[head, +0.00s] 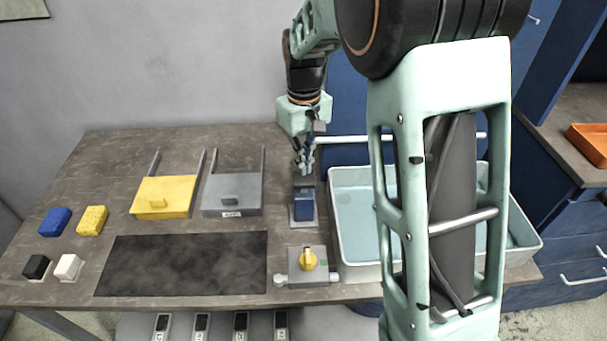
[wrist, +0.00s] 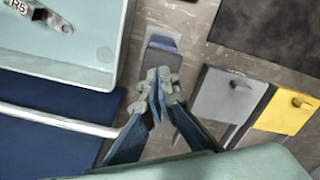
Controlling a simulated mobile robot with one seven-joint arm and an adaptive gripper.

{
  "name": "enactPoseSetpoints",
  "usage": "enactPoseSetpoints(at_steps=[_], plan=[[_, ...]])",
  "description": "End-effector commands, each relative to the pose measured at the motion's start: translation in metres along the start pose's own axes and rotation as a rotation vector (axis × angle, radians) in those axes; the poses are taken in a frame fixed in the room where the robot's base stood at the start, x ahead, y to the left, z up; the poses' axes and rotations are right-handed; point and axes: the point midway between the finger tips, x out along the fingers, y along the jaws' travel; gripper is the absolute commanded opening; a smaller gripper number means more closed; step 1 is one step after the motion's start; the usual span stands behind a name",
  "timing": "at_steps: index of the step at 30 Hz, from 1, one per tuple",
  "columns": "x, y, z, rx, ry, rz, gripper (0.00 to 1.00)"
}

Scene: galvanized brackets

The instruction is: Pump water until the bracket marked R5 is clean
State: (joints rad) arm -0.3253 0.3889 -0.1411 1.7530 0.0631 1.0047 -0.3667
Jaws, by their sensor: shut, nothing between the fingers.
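My own arm hides that part of the basin (head: 348,272) in the head view. The bracket is partly cut off by the frame edge, and I cannot tell how clean it is. A blue pump-like block (head: 304,208) on a grey base stands left of the basin; its blue part (wrist: 162,43) also shows in the wrist view. My gripper (head: 304,170) is shut and empty, over the back of this block; its fingertips (wrist: 160,78) meet.
A grey valve block with a yellow knob (head: 308,260) is in front of the pump. Yellow (head: 165,205) and grey (head: 230,208) panels, a dark mat (head: 180,264), two sponges (head: 56,222) and black and white blocks (head: 67,267) lie left. A pale bar (head: 345,139) runs behind the basin.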

Motion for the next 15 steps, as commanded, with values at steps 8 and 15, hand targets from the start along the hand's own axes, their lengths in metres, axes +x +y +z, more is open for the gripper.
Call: enactPoseSetpoints(at_steps=[8,15], plan=[[0.005,0.0,0.0,0.0,0.0,0.0,0.0],[0.018,0.0,0.0,0.0,0.0,0.0,0.0]])
